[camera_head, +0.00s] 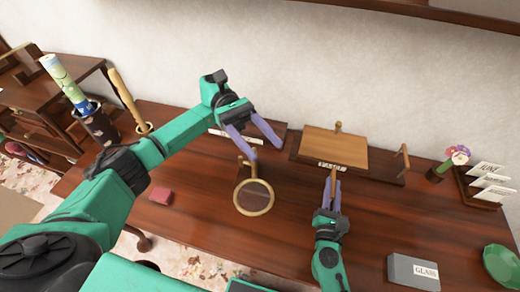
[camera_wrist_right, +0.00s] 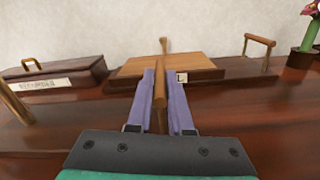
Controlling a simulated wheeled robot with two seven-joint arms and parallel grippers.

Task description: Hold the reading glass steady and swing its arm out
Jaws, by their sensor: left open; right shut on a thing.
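The reading glass (camera_head: 269,208) is a round lens in a brass-coloured rim, in the middle of the dark wooden desk. A short brass-coloured piece (camera_head: 240,160) rises from its far side. My left gripper (camera_head: 266,151) is open and empty, its fingertips just behind and above this piece; whether they touch it I cannot tell. My right gripper (camera_head: 334,184) is to the right of the lens, shut on a slim wooden rod (camera_wrist_right: 160,96) that shows between its fingers in the right wrist view. The rod's lower end is hidden.
A light wooden board (camera_head: 333,147) on a dark base stands behind, with a small upright handle (camera_head: 403,160) to its right. A grey box (camera_head: 412,272), a green bowl (camera_head: 502,265) and a card rack (camera_head: 480,190) are at right. A red block (camera_head: 160,195) lies left.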

